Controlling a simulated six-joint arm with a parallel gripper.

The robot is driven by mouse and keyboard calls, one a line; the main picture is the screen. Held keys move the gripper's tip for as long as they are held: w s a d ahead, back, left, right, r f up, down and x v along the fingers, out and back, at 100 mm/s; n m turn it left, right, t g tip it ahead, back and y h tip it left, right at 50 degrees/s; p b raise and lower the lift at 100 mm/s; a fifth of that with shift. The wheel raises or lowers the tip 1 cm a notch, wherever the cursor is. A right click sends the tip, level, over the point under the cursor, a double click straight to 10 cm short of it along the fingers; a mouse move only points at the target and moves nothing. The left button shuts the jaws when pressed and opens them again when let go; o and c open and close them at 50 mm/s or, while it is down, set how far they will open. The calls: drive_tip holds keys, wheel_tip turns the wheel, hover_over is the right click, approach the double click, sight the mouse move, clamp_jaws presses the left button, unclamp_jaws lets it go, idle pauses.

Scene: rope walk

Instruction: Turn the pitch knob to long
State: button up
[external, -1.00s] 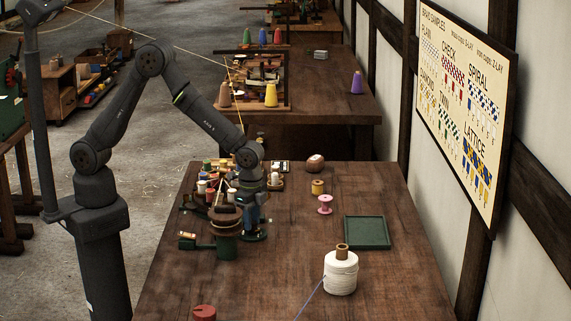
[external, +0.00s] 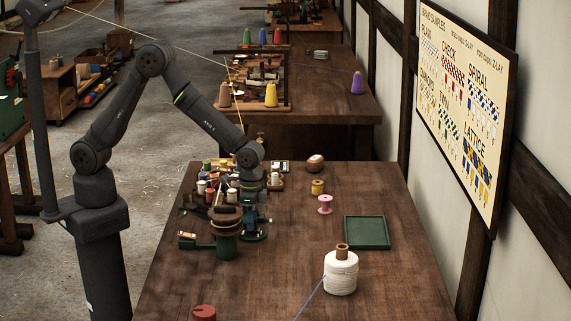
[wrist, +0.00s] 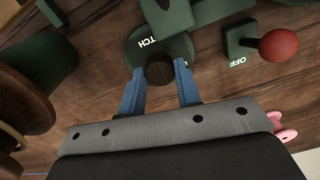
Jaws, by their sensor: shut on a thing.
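The pitch knob (wrist: 160,70) is a small dark brown round knob on a green round base (wrist: 135,55). White letters "TCH" show on the base in the wrist view; the rest of the label is hidden. My gripper (wrist: 160,78) has its two blue fingers on either side of the knob and is shut on it. In the external view my gripper (external: 254,222) points down at the green base (external: 254,236) at the machine's right side. I cannot read the "long" mark or the knob's setting.
A lever with a red ball (wrist: 278,45) and an "OFF" label stands right of the knob. A green-and-brown spool stand (external: 226,240) is close on the left. Bobbins, a green tray (external: 367,232) and a white twine spool (external: 341,272) lie to the right.

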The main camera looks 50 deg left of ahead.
drive_tip(key=o, duration=1)
drive_tip(key=shift+c, duration=0.2)
drive_tip(key=shift+r, duration=0.1)
wheel_tip(320, 180, up, 17)
drive_tip(key=shift+r, duration=0.15)
wheel_tip(320, 180, down, 18)
drive_tip(key=shift+r, duration=0.25)
idle(0.4)
drive_tip(key=shift+r, duration=0.1)
